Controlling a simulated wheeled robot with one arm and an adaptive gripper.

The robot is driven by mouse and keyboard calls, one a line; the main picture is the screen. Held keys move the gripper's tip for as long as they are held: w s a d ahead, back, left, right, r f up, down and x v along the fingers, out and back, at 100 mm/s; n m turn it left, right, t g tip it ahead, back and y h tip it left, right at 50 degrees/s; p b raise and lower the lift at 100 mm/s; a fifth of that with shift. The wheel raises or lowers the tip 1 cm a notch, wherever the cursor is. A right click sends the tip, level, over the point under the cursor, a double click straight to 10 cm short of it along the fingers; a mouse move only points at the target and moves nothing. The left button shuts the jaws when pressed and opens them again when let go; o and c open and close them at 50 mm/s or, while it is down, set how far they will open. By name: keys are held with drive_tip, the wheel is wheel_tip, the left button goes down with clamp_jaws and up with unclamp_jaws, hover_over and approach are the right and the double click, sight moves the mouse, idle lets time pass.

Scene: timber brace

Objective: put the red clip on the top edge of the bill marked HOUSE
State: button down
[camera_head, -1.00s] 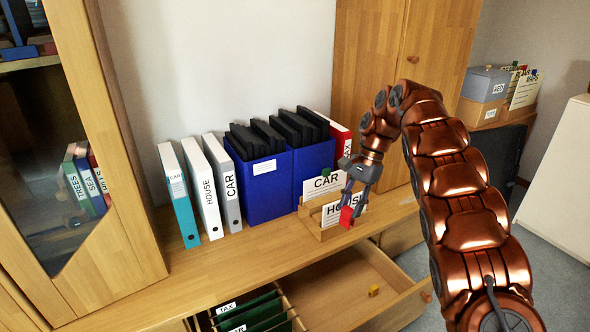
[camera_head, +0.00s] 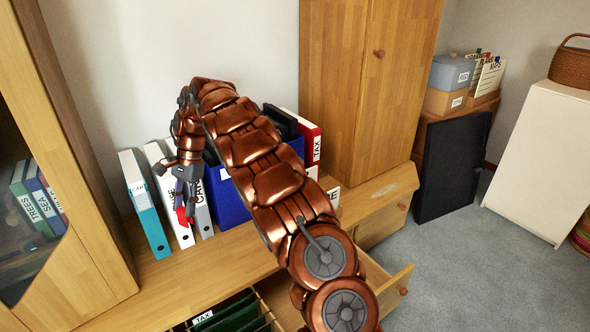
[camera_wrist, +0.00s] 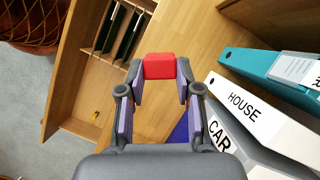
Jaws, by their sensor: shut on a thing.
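The red clip (camera_head: 181,216) is in my gripper (camera_head: 185,203), in front of the white and grey binders. In the wrist view the clip (camera_wrist: 158,66) sits between the fingertips of my gripper (camera_wrist: 158,74), which is shut on it. The bill marked HOUSE is mostly hidden behind my arm in the head view. Only the right end of a white card (camera_head: 333,196), with its last letters, shows to the right of my arm. My gripper is well to the left of it.
A teal binder (camera_head: 146,205), a white HOUSE binder (camera_wrist: 250,110) and a grey CAR binder (camera_wrist: 222,145) stand close by my gripper. An open drawer (camera_head: 392,290) juts out below the top. A tall wooden cabinet (camera_head: 340,80) stands behind, right of my arm.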

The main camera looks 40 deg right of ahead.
drive_tip(key=w+d+f+m+t+p, duration=0.1)
drive_tip(key=w+d+m+t+p, duration=0.1)
drive_tip(key=d+m+p, duration=0.65)
drive_tip(key=w+d+f+m+t+p, duration=0.1)
drive_tip(key=w+d+m+t+p, duration=0.3)
drive_tip(key=d, duration=0.8)
drive_tip(key=s+d+f+m+h+p, duration=0.2)
drive_tip(key=s+d+m, duration=0.3)
drive_tip(key=d, duration=0.4)
drive_tip(key=s+d+f+m+h+p, duration=0.1)
drive_tip(key=s+d+m+p, duration=0.3)
drive_tip(key=d, duration=0.5)
drive_tip(key=s+m+h, duration=0.1)
drive_tip(key=s+m, duration=0.1)
drive_tip(key=shift+s+d+f+h+p, duration=0.3)
drive_tip(key=shift+s+d+f, duration=0.05)
drive_tip(key=shift+f, duration=0.05)
drive_tip(key=shift+f+b, duration=1.3)
drive_tip(key=shift+f, duration=1.45)
drive_tip(key=shift+b, duration=0.8)
